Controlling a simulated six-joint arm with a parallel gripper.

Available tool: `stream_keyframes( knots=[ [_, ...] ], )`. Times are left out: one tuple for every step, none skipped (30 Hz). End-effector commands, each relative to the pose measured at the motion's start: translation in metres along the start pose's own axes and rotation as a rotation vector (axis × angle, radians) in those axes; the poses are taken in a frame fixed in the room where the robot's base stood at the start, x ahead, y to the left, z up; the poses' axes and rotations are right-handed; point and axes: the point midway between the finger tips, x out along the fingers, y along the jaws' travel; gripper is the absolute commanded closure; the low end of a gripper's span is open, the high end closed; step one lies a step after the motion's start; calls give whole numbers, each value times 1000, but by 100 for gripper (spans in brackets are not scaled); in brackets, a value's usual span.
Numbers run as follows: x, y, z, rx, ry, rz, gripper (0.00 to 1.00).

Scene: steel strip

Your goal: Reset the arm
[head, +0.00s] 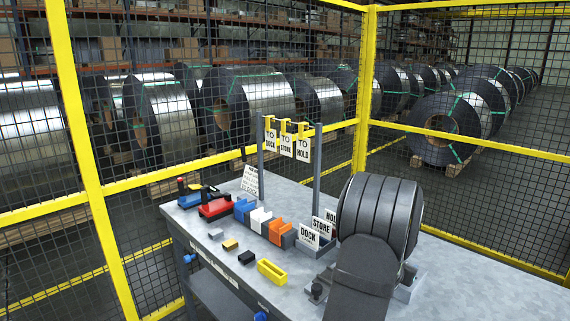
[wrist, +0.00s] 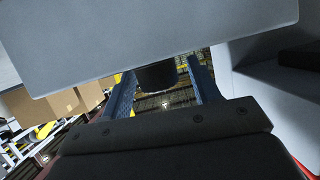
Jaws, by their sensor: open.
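My gripper (wrist: 160,70) shows in the wrist view with two blue fingers apart. A dark rounded object (wrist: 157,77) shows between or beyond the fingers; I cannot tell whether they touch it. A large grey slab (wrist: 160,35) hides the upper part of this view. I cannot make out my gripper in the head view. There, a dark steel strip coil (head: 382,210) sits on the right of the grey bench (head: 465,290). A broad dark grey piece (head: 365,280) runs from in front of it to the bottom edge.
On the bench are a red tool (head: 215,208), a blue tool (head: 190,200), a row of coloured blocks (head: 260,220), a yellow tray (head: 272,271) and a DOCK sign (head: 309,237). Tags (head: 287,144) hang from a post frame. Yellow mesh fencing (head: 85,170) stands behind.

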Motion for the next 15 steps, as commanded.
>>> stream_keyframes(
  knots=[
    [0, 1, 0, -6, 0, -10, 44],
    [0, 1, 0, -8, -1, -17, 44],
    [0, 1, 0, -12, -2, -26, 44],
    [0, 1, 0, -15, -2, -33, 44],
    [0, 1, 0, -18, -2, -41, 44],
    [0, 1, 0, -22, -3, -50, 44],
    [0, 1, 0, -24, -4, -57, 44],
    [0, 1, 0, -28, -4, -64, 44],
    [0, 1, 0, -32, -5, -73, 44],
    [0, 1, 0, -34, -5, -79, 44],
    [0, 1, 0, -37, -6, -86, 44],
    [0, 1, 0, -42, -5, -95, 44],
    [0, 1, 0, -43, -6, -101, 44],
    [0, 1, 0, -47, -6, -108, 44],
    [0, 1, 0, -50, -7, -117, 44]
  ],
)
